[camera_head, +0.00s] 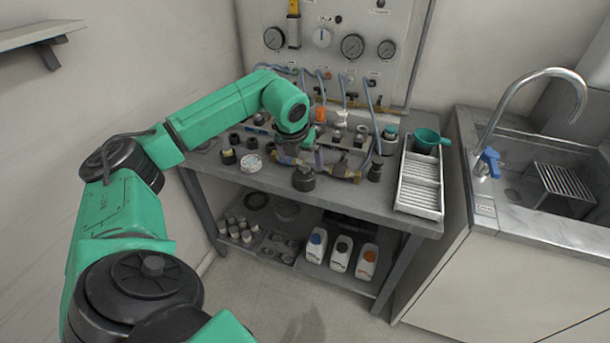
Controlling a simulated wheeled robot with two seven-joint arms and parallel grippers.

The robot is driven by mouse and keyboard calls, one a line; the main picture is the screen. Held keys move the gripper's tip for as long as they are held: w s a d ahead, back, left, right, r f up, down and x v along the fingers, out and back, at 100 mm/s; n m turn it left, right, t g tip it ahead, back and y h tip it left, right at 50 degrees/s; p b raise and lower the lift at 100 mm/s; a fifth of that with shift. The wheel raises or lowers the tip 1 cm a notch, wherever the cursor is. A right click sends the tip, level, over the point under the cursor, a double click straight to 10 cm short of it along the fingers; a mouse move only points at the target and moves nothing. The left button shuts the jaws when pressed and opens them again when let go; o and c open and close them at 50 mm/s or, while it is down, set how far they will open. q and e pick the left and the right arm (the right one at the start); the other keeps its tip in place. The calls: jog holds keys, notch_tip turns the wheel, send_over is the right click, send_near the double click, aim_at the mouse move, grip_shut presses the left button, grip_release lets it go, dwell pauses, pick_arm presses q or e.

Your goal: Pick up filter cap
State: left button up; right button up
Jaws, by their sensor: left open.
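Several small black caps and fittings stand on the grey workbench (370,208); I cannot tell for certain which is the filter cap. A dark round cap (304,180) sits near the bench's front edge, just below my left gripper (303,162). The gripper points down over the bench at the end of my green arm. It is open, with no held object visible. The arm and gripper hide part of the items behind them. My right gripper is not in view.
A white slotted tray (420,185) and a green cup (427,141) are at the bench's right. A white round tin (251,163) stands left of the gripper. A gauge panel (333,35) with hoses rises behind. A sink (520,190) is at right.

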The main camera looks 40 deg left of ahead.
aim_at(304, 172)
pick_arm(q)
jog(key=p+x, duration=0.1)
jog(key=x, duration=0.7)
jog(key=shift+p, duration=0.3)
jog(key=shift+s, duration=0.1)
jog(key=c, duration=1.3)
jog(key=shift+r, duration=0.2)
